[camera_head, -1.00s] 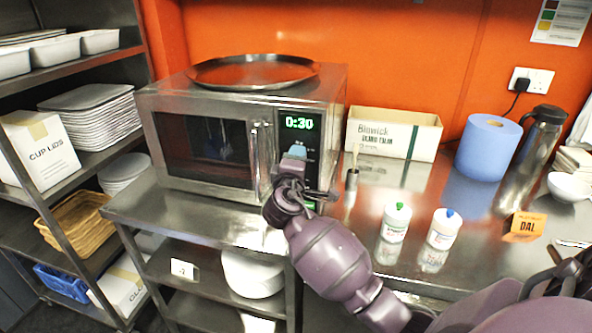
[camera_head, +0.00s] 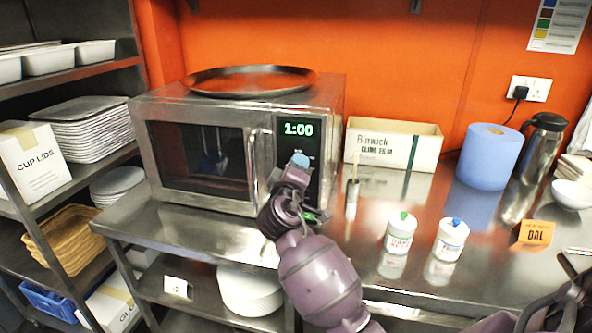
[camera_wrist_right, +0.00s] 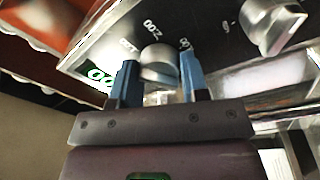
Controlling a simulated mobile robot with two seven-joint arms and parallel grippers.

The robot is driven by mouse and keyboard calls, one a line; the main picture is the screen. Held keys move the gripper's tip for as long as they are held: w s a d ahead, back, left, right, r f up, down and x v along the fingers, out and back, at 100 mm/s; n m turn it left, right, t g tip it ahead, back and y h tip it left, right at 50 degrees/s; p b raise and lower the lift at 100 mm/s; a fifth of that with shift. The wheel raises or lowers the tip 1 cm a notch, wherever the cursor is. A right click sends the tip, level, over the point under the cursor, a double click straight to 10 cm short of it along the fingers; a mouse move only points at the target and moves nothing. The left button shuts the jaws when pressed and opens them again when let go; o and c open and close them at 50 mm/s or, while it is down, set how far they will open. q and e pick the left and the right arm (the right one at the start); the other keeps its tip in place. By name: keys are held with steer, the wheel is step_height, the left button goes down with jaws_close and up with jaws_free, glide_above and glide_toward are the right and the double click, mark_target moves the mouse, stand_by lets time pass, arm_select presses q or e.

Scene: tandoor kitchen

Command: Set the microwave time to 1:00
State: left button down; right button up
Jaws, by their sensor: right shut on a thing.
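The steel microwave (camera_head: 160,112) stands on the counter with its door shut. Its green display (camera_head: 298,129) reads 1:00; part of the display also shows in the right wrist view (camera_wrist_right: 100,76). My right gripper (camera_head: 300,160) is at the control panel, below the display. In the right wrist view its blue fingers (camera_wrist_right: 158,58) stand on either side of a round silver knob (camera_wrist_right: 160,72) and are shut on it. The gripper hides much of the lower panel in the head view. A second silver knob (camera_wrist_right: 270,22) shows at the upper right of the wrist view. My left gripper is not in view.
A round metal tray (camera_head: 250,82) lies on top of the microwave. To its right on the counter are a cling film box (camera_head: 385,143), two white tubs, a blue paper roll (camera_head: 488,157) and a flask (camera_head: 540,140). Shelves with dishes stand at the left.

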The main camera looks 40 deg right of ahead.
steer(key=o, duration=0.9)
steer(key=shift+a, duration=0.1)
steer(key=v, duration=1)
steer(key=shift+s+a+b, duration=0.3)
steer(key=shift+b, duration=0.05)
steer(key=shift+w, duration=0.1)
steer(key=a+f+t+y, duration=0.3)
steer(key=a+f+y, duration=0.4)
steer(key=f+y, duration=0.5)
steer(key=s+d+f+m+g, duration=0.1)
steer(key=s+d+f+g, duration=0.1)
steer(key=s+f, duration=0.8)
steer(key=s+d+f+m+g+y, duration=0.1)
steer(key=s+d+f+g, duration=0.1)
steer(key=s+f, duration=0.9)
steer(key=shift+s+f+m+g+y, duration=0.25)
steer(key=shift+s+g, duration=0.35)
steer(key=shift+s, duration=0.5)
